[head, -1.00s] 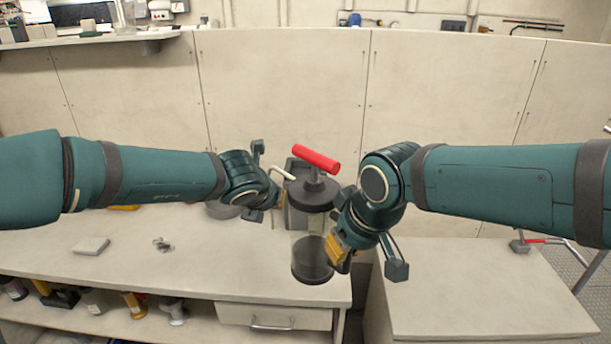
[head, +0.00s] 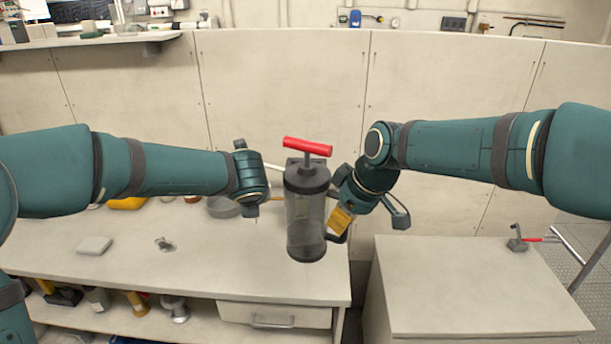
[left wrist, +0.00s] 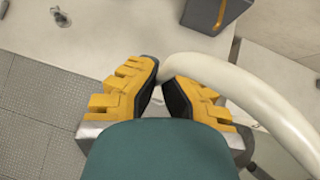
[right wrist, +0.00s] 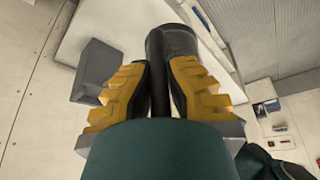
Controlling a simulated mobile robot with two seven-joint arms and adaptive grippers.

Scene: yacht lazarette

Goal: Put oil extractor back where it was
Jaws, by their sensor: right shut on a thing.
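The oil extractor (head: 305,218) is a clear cylinder with a dark top and base and a red T-handle (head: 307,146). It is nearly upright over the right end of the bench; I cannot tell whether its base touches. My right gripper (head: 338,228) is shut on its dark side handle, which shows between the fingers in the right wrist view (right wrist: 161,95). My left gripper (left wrist: 162,88) is left of the extractor, its fingertips close together beside a pale curved tube (left wrist: 235,85). Whether they grip the tube is unclear.
The bench (head: 200,272) holds a grey block (head: 94,245), a small metal fitting (head: 164,244) and a round grey dish (head: 224,207). A lower cabinet top (head: 470,285) on the right is mostly clear, with a red-handled tool (head: 518,240). A panelled wall (head: 285,80) stands behind.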

